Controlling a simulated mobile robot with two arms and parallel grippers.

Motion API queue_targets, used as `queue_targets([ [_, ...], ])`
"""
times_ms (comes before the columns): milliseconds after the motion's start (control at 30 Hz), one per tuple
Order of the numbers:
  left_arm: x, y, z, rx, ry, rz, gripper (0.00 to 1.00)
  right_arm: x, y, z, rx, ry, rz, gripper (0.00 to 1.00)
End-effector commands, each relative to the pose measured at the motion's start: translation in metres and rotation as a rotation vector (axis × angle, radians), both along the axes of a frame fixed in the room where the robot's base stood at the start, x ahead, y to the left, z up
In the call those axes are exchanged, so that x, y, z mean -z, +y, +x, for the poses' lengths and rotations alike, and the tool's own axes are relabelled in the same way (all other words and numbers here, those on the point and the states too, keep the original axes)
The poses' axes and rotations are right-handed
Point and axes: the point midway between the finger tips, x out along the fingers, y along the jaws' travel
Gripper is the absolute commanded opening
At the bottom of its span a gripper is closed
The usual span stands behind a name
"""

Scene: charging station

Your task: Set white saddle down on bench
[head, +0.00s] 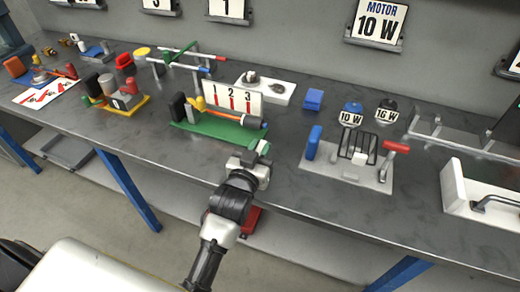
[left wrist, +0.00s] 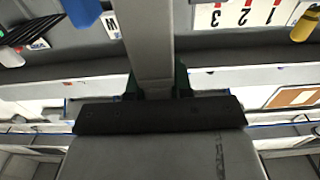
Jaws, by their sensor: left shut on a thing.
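My left gripper (head: 261,152) is over the front edge of the grey bench (head: 180,165), just in front of the green-based stand with the 1-2-3 card. In the left wrist view, its dark fingers (left wrist: 157,82) are shut on a pale grey bar-like piece (left wrist: 150,40), which I take to be the white saddle. The piece sticks out past the fingers, and its far end is cut off by the picture edge. In the head view it is mostly hidden by the gripper. I cannot tell whether it touches the bench. My right gripper is not in view.
The green-based stand (head: 220,130) is close behind the gripper. A grey plate (head: 350,172) with a black rack and a red-handled lever is to the right. A white box (head: 480,195) stands farther right. Bare bench lies between gripper and plate. A red object (head: 250,220) is below the edge.

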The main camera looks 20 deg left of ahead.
Motion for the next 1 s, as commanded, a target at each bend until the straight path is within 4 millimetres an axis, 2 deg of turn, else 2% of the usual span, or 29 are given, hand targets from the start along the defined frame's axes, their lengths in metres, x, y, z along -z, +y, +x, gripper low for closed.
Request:
queue_targets([
  [67,0.003,0.000,0.000,0.000,0.000,0.000,0.00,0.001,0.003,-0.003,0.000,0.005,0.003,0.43],
  [100,0.004,0.000,0.000,0.000,0.000,0.000,0.22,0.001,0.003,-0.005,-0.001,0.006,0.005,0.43],
  [267,0.003,0.000,0.000,0.000,0.000,0.000,0.46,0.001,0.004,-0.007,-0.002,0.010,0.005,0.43],
  [633,0.000,0.000,-0.002,0.000,0.002,0.000,0.46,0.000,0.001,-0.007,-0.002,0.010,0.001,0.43],
  [767,0.001,0.001,-0.021,0.000,0.003,0.000,0.46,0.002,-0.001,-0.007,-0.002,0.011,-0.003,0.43],
  [1000,0.002,0.002,-0.072,0.000,0.003,0.000,0.46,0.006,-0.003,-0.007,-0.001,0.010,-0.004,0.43],
])
